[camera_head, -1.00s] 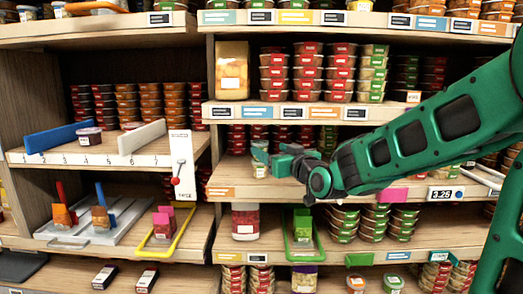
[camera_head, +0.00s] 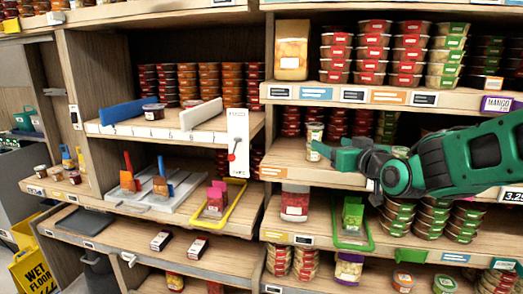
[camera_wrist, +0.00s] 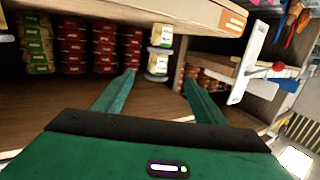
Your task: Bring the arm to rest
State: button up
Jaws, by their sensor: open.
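My green arm reaches in from the right in the head view, and my gripper (camera_head: 325,150) points left in front of the middle shelf of the right-hand unit. In the wrist view my gripper (camera_wrist: 158,88) has its two fingers spread wide apart with nothing between them. Beyond the fingertips stand two small jars (camera_wrist: 158,50), one on top of the other. The jars (camera_head: 314,137) also show just behind the fingertips in the head view. I cannot tell whether the fingers touch them.
A white panel with a red-knobbed lever (camera_head: 236,140) stands left of my gripper. Stacked tubs (camera_head: 402,215) sit below my arm. A yellow wet-floor sign (camera_head: 30,268) stands lower left.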

jog(key=s+d+f+m+g+h, duration=0.2)
jog(key=s+d+f+g+h, duration=0.15)
jog(key=s+f+g, duration=1.25)
jog(key=s+d+f+m, duration=0.1)
jog(key=s+d+m, duration=0.1)
jog(key=s+d, duration=0.2)
jog(key=s+d+f+m, duration=0.1)
jog(key=s+d+m, duration=0.1)
jog(key=s, duration=0.8)
jog(key=s+d+f+m+g, duration=0.1)
jog(key=s+d+f+m, duration=0.1)
jog(key=s+d, duration=0.3)
jog(key=s, duration=0.3)
jog(key=shift+d+y, duration=0.35)
jog(key=shift+w+f, duration=0.3)
jog(key=shift+w, duration=0.3)
